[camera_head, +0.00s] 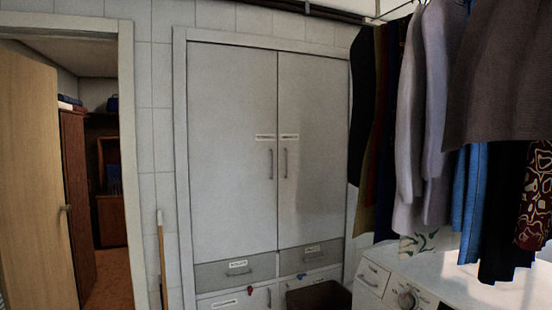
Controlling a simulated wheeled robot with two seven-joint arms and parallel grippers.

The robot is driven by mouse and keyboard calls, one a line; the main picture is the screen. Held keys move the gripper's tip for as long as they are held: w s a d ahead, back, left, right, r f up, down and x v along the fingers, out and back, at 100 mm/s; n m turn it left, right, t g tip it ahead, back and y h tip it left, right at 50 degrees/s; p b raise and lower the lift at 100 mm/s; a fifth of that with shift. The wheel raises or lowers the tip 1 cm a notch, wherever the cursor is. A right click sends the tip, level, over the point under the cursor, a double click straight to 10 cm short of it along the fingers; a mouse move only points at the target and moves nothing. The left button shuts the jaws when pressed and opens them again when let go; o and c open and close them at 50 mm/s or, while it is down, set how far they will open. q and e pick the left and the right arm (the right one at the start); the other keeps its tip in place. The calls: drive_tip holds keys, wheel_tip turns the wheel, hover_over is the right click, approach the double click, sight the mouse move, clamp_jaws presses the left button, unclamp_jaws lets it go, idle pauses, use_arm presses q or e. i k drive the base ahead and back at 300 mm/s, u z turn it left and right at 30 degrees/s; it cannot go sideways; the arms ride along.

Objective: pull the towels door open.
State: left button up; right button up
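A tall white built-in cupboard has a left door (232,150) and a right door (312,150), both shut. Each door has a vertical handle by the centre seam, the left handle (271,164) and the right handle (285,163). A small label strip sits above each handle, too small to read, so I cannot tell which door is the towels door. Two grey drawers (235,271) with labels and handles are below, and lower white doors (240,300) are partly cut off by the frame. Neither of my grippers shows.
Clothes (430,120) hang at the right above a white washing machine (385,285). A dark bin (320,297) stands before the cupboard's lower right. A wooden stick (161,260) leans on the tiles. An open wooden door (35,180) and doorway are at the left.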

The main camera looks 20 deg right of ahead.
sight(232, 91)
drive_tip(key=z, duration=0.6)
drive_tip(key=i, duration=1.75)
drive_tip(key=z, duration=0.55)
